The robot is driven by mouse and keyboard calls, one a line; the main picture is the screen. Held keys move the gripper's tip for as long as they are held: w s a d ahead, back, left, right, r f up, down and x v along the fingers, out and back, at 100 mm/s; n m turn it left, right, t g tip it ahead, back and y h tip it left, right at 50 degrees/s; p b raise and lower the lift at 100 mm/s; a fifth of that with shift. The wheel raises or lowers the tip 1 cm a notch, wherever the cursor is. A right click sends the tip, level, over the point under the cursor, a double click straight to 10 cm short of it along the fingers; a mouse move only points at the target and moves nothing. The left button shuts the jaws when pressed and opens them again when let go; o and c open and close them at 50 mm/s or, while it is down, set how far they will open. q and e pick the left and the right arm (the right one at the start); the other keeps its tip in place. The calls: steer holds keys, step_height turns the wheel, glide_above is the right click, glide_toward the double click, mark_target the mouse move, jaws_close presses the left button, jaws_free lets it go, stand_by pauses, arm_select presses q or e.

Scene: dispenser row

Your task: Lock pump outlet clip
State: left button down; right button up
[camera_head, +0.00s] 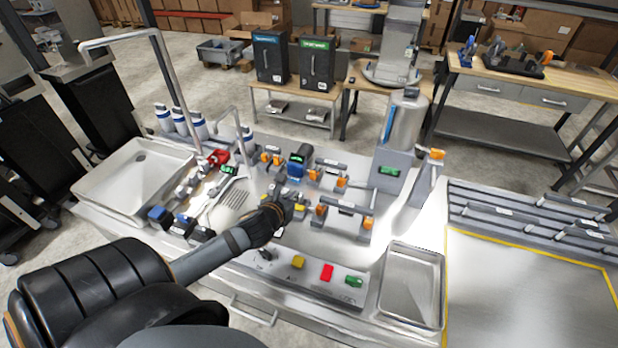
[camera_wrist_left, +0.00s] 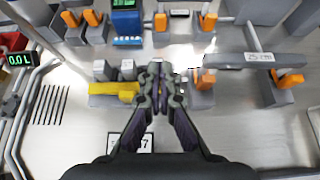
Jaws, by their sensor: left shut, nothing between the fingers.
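The pump is not labelled legibly; a blue-bodied unit with a dark top (camera_head: 298,163) stands mid-bench and also shows at the top of the wrist view (camera_wrist_left: 126,20). Orange clips flank it, and I cannot tell which is the outlet clip. One orange clip (camera_wrist_left: 205,78) on a grey block is just right of my left fingertips, beneath a grey bar (camera_wrist_left: 246,57). In the head view this lower clip (camera_head: 321,210) is right of the gripper. My left gripper (camera_head: 286,203) is shut and empty, fingertips together in the wrist view (camera_wrist_left: 160,75). My right gripper is not in view.
A yellow piece (camera_wrist_left: 115,92) with grey blocks lies just left of the fingers. A front panel carries yellow, red (camera_head: 327,272) and green buttons. A sink (camera_head: 130,180) is at left, an empty metal tray (camera_head: 412,285) at right, and a tall silver dispenser (camera_head: 406,120) behind.

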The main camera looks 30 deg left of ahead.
arm_select(q)
steer(key=p, duration=0.1)
glide_toward(312, 176)
step_height(312, 176, down, 2)
steer(key=shift+a, duration=0.1)
steer(key=w, duration=0.1)
steer(key=w+p, duration=0.1)
steer(key=w, duration=0.1)
steer(key=w+a+f, duration=0.1)
steer(key=w, duration=0.1)
steer(key=shift+w+a+p, duration=0.1)
steer(key=shift+p, duration=0.2)
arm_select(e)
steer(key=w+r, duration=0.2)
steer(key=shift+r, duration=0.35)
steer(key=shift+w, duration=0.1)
